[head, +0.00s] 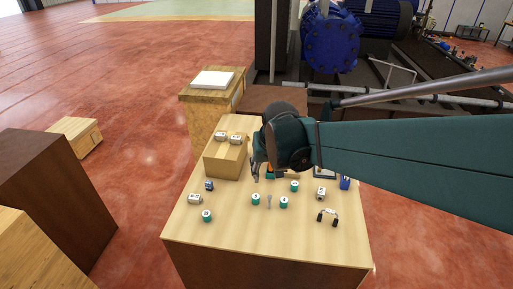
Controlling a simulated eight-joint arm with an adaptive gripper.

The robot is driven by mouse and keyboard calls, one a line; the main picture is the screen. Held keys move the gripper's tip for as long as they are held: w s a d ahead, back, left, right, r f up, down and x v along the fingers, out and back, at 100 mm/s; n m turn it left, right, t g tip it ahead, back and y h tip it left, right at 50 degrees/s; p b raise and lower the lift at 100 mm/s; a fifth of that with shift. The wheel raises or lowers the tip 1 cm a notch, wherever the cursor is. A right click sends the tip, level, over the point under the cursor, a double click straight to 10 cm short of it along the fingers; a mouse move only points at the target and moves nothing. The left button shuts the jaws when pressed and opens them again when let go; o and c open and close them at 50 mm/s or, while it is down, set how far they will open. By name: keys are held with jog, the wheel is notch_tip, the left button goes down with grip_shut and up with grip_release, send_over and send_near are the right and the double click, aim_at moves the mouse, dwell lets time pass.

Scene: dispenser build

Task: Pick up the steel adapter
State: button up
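I cannot tell for sure which small part is the steel adapter. Grey metal block-like parts are candidates: one lies at the table's left (195,198) and another at the right (321,193). Two similar parts, a left one (221,136) and a right one (236,139), sit on a raised wooden block. A slim grey metal piece (269,201) stands between two teal cylinders near the middle. My gripper (259,174) hangs over the table's middle, beyond the teal cylinders and right of the wooden block. My arm partly hides it, so its finger opening and any contents are unclear.
Teal cylinders with pale tops stand on the wooden table (235,238), one at front left (207,215). A small dark blue part (209,185) is at left, a black-ended bracket (328,216) at front right. The raised block (222,164) stands at back left. The front strip is clear.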

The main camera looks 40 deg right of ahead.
jog(key=s+d+f+m+g, duration=0.1)
jog(key=d+f+m, duration=0.1)
jog(key=d+f, duration=0.35)
jog(key=d+f+m+g, duration=0.1)
jog(key=d+f, duration=0.1)
jog(key=d, duration=0.7)
jog(key=m+g, duration=0.1)
jog(key=m, duration=0.2)
send_near(322, 191)
jog(key=shift+w+a+f, duration=0.15)
jog(key=shift+w+f, duration=0.2)
jog(key=shift+w, duration=0.15)
jog(key=shift+s+d+f, duration=0.3)
jog(key=shift+d, duration=0.1)
jog(key=shift+w+d+f, duration=0.15)
jog(key=shift+f, duration=1.15)
jog(key=shift+f, duration=0.1)
jog(key=shift+w+d+f, duration=0.1)
jog(key=shift+d+f, duration=0.05)
jog(key=shift+f, duration=1.1)
jog(key=shift+w+d+f, duration=0.1)
jog(key=shift+d+f, duration=0.1)
jog(key=shift+f, duration=1)
jog(key=shift+c, duration=0.7)
